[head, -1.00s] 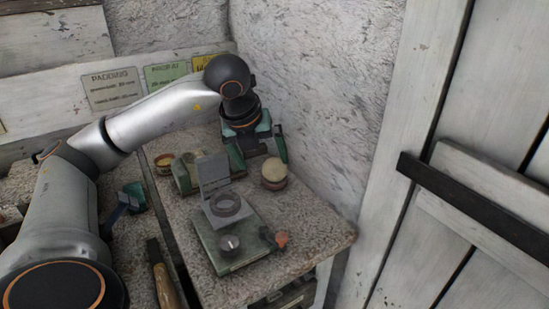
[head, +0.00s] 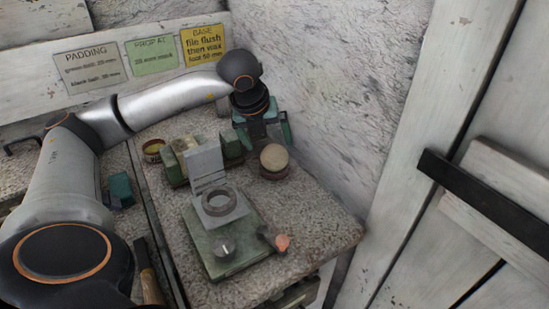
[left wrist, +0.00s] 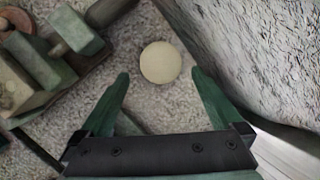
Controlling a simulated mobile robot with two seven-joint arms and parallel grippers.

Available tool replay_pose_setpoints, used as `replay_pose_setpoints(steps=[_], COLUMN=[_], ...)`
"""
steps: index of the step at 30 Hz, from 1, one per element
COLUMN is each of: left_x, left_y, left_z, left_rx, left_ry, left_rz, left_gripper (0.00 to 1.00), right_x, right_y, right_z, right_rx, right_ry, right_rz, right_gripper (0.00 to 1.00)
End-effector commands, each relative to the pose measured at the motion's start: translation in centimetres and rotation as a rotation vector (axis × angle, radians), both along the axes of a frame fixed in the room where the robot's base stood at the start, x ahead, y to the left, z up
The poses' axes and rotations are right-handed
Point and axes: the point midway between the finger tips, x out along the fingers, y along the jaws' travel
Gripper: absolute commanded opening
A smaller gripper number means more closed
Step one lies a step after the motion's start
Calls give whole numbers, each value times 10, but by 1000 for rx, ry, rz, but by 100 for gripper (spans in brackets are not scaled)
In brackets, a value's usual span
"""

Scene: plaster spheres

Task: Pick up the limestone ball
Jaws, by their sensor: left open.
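The limestone ball appears to be the pale cream round thing (head: 273,157) near the wall in the head view, with a darker brown part under it. In the left wrist view the ball (left wrist: 160,62) shows as a plain cream disc over the speckled stone top. My left gripper (head: 262,130) is just behind and above it in the head view. In the left wrist view the gripper (left wrist: 160,76) has its two green fingers spread wide, empty, with the ball between and just beyond the tips. No contact shows. My right gripper is in neither view.
The rough wall (head: 325,95) runs close to the right of the ball. Green and grey blocks (head: 175,165) stand close to its left, with a small tin (head: 153,150) beyond. A green device with a grey ring (head: 219,202) lies in front. Bare stone top (head: 320,225) lies to the right.

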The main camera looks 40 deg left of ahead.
Motion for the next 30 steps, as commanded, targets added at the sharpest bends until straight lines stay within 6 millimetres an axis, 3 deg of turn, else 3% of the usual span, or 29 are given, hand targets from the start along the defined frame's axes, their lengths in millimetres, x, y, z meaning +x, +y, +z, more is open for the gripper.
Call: replay_pose_setpoints(steps=[15,23,30], left_x=[21,23,23], left_y=[4,5,4], left_z=[-53,-56,-56], left_rx=[-1,0,0], left_ry=[1,0,0], left_rz=[1,0,0], left_gripper=[100,100,74], right_x=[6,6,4], right_y=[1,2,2], right_z=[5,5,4], right_rx=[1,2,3], right_ry=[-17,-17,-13], right_rz=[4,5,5], right_gripper=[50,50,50])
